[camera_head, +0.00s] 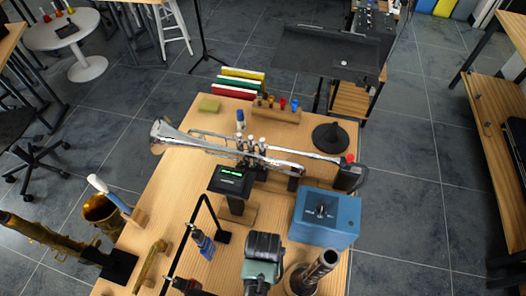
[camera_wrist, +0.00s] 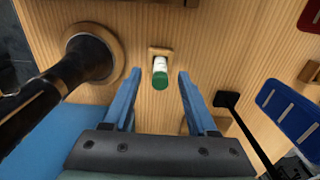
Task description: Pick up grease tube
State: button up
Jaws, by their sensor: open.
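The grease tube (camera_wrist: 160,66) appears as a small white tube with a green cap. In the wrist view it stands at a small wooden holder (camera_wrist: 160,50) on the wooden table. My gripper (camera_wrist: 159,76) is open, with its two blue fingers on either side of the tube in the picture and nothing held. The tube appears beyond the fingers and untouched; the exact gap is hard to tell. In the head view my gripper's housing (camera_head: 263,262) is over the near part of the table and the tube cannot be seen.
A dark instrument in a round wooden stand (camera_wrist: 108,50) rises close beside my gripper; it also shows in the head view (camera_head: 312,270). A blue box (camera_head: 325,217), a trumpet (camera_head: 250,150) and a black hook stand (camera_head: 205,210) crowd the table.

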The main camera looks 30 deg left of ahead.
jog(key=shift+f, duration=1.25)
grip_shut()
